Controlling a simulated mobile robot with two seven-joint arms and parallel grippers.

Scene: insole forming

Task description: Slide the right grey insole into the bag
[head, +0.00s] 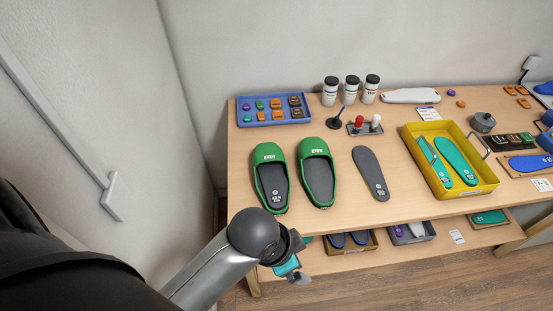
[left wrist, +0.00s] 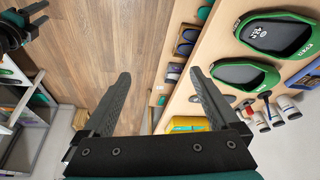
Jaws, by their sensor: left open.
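A loose grey insole (head: 371,172) lies flat on the table, right of two green slippers. The left green slipper (head: 270,152) holds a dark grey insole (head: 273,187) with white print; the right green slipper (head: 315,147) has a dark inside. Both slippers show in the left wrist view. I cannot make out a bag for certain. My left gripper (left wrist: 160,75) is open with nothing between its fingers. In the head view it (head: 292,272) is low, in front of the table's front edge and apart from the insoles.
A yellow tray (head: 488,187) with teal insoles stands right of the loose insole. A blue tray (head: 246,121), several black-capped bottles (head: 352,89) and small stands are behind. A lower shelf (head: 386,250) holds boxes. Bare tabletop surrounds the loose insole.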

